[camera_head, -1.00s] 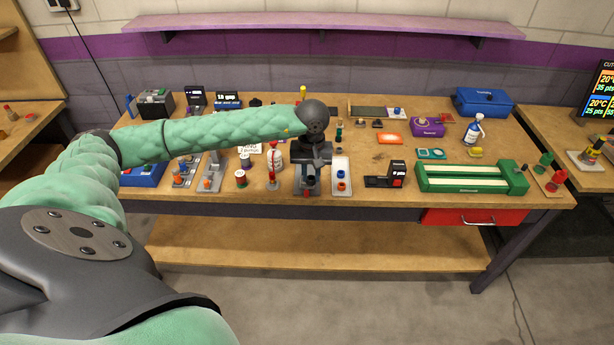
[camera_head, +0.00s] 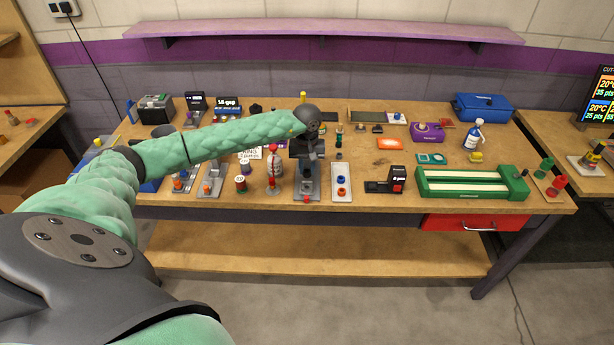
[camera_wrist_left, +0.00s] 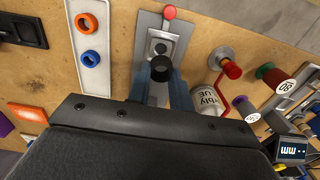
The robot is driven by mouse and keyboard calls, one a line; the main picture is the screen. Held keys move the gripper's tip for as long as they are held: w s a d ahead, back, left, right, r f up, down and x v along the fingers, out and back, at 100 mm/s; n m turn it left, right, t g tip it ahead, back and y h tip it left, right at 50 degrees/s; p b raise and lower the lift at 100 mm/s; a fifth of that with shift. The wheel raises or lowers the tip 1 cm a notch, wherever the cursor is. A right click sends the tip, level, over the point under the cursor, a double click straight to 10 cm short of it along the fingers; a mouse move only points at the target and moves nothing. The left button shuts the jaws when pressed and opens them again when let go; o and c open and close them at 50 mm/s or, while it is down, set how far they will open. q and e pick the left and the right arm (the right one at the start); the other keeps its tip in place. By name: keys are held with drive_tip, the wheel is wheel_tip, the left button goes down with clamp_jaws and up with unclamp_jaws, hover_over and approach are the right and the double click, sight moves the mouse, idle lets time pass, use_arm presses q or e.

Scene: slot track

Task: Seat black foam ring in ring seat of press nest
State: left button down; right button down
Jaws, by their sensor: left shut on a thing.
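The black foam ring (camera_wrist_left: 160,67) shows in the left wrist view between the two blue-grey fingertips of my left gripper (camera_wrist_left: 160,80). The gripper is shut on it. The press nest is a grey plate (camera_wrist_left: 177,34) with a red knob at one end, and the ring overlaps its near part in this view. I cannot tell whether the ring touches the nest. In the head view my left gripper (camera_head: 308,168) is over the back part of the nest (camera_head: 306,192), whose red knob points toward the table front. The ring is too small to make out clearly there. My right gripper is not in view.
A white plate with blue and orange rings (camera_head: 341,186) stands close right of the nest. A black gauge (camera_head: 396,178) and a green fixture (camera_head: 470,184) are farther right.

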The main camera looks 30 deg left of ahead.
use_arm(q)
wheel_tip(320, 180, down, 3)
drive_tip(key=shift+s+f, duration=0.1)
drive_tip(key=shift+f, duration=0.25)
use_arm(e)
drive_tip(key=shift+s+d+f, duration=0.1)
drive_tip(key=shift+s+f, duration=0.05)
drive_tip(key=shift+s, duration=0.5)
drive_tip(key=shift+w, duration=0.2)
use_arm(q)
drive_tip(key=shift+f, duration=0.2)
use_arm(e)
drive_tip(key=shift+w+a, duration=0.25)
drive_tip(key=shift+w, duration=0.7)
use_arm(q)
drive_tip(key=shift+f+b, duration=0.1)
drive_tip(key=shift+b, duration=0.25)
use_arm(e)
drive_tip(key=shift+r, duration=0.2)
use_arm(q)
drive_tip(key=shift+f, duration=0.1)
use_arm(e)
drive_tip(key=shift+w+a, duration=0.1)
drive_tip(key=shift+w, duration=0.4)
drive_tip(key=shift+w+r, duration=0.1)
